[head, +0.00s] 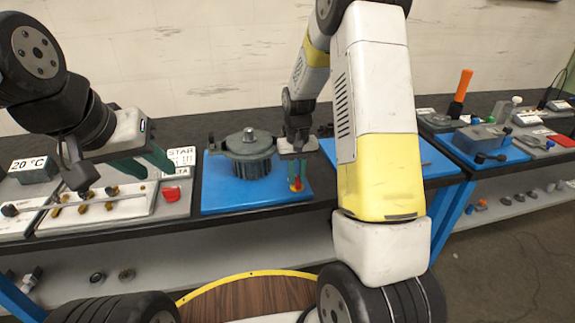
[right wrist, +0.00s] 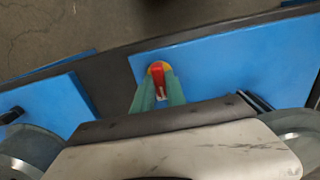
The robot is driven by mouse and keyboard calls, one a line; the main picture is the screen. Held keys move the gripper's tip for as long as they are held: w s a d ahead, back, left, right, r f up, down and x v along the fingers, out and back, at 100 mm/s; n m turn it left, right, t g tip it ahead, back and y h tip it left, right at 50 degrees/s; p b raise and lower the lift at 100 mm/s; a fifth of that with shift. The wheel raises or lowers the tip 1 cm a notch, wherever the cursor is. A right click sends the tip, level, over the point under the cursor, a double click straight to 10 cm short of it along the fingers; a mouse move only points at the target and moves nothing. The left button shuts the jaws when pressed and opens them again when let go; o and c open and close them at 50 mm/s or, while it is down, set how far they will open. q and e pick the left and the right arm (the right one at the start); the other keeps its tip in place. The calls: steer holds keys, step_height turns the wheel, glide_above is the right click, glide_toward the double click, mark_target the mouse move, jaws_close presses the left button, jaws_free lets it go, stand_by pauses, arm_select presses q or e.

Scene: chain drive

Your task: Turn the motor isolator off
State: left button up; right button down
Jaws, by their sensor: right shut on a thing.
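The motor isolator, with a red handle on a yellow part (head: 295,185), is at the front right of a blue board next to the dark grey motor (head: 249,155). My right gripper (head: 297,170) reaches down over it. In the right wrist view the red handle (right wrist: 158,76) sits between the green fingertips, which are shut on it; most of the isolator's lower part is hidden. My left gripper (head: 152,174) is further left, above a panel with brass-coloured parts, with its green fingers apart and nothing seen between them.
A red knob (head: 171,194) is on the left panel near my left gripper. A "20 °C" block (head: 36,170) is at the far left. An orange-handled tool (head: 460,90) stands at the right bench. A lower shelf holds several small parts. My right arm hides the bench's middle.

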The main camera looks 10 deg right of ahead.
mark_target(297, 178)
stand_by(0.3)
steer(key=c, duration=1.4)
jaws_free()
steer(key=shift+o, duration=0.2)
steer(key=shift+r, duration=0.1)
step_height(297, 178, up, 7)
steer(key=shift+r, duration=0.35)
